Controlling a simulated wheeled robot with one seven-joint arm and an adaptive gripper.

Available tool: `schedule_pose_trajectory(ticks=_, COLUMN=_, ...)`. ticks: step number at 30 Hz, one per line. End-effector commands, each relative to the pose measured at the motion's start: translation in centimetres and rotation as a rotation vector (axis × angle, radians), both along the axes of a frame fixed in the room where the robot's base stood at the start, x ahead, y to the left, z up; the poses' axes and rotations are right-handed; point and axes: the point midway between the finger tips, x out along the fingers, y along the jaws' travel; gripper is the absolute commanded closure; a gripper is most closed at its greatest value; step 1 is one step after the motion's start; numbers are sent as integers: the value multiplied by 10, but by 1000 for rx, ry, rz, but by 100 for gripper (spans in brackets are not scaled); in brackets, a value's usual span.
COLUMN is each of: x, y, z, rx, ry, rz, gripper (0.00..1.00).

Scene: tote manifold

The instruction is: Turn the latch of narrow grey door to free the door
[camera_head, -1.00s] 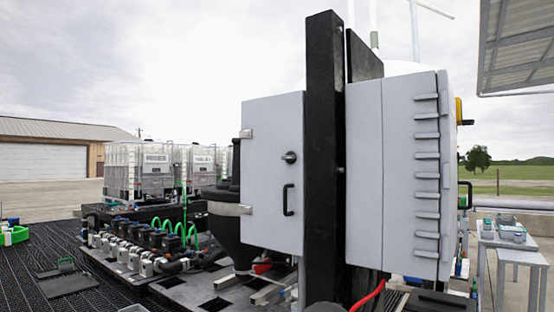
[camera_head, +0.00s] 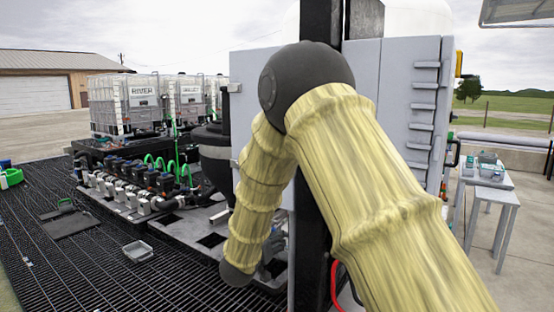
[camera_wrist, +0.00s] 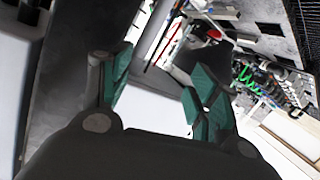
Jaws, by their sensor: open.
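The narrow grey door (camera_head: 255,75) stands upright left of a black post in the head view. My padded yellow arm covers much of it. Its round latch and black handle are hidden behind the arm. My gripper (camera_wrist: 160,85) shows in the wrist view with its teal-padded fingers spread apart. A plain pale surface lies beyond the gap between the fingers, and I cannot tell whether it is the door. I see no latch between the fingers. In the head view the gripper is mostly hidden behind the arm, low in front of the cabinet.
The black post (camera_head: 318,22) and a wider grey cabinet (camera_head: 395,70) with ribs stand right of the door. Pumps with green hoses (camera_head: 160,165) and white totes (camera_head: 130,105) are at left. A small tray (camera_head: 137,250) lies on the dark grating. Grey tables (camera_head: 490,180) stand at right.

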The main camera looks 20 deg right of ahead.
Motion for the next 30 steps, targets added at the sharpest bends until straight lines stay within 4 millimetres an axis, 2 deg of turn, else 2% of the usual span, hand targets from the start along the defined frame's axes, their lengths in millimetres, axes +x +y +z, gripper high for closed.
schedule_pose_trajectory(ticks=1, x=11, y=4, z=60, rx=-9, ry=-60, rz=-33, gripper=39)
schedule_pose_trajectory(ticks=6, x=24, y=16, z=209, rx=-19, ry=-202, rz=-155, gripper=39)
schedule_pose_trajectory(ticks=9, x=21, y=23, z=279, rx=-11, ry=-260, rz=-216, gripper=39)
schedule_pose_trajectory(ticks=12, x=15, y=30, z=331, rx=0, ry=-298, rz=-262, gripper=39)
schedule_pose_trajectory(ticks=15, x=10, y=34, z=362, rx=9, ry=-320, rz=-292, gripper=39)
schedule_pose_trajectory(ticks=18, x=7, y=35, z=377, rx=13, ry=-328, rz=-308, gripper=39)
schedule_pose_trajectory(ticks=23, x=13, y=28, z=382, rx=16, ry=-330, rz=-313, gripper=39)
schedule_pose_trajectory(ticks=30, x=35, y=-1, z=384, rx=15, ry=-328, rz=-313, gripper=39)
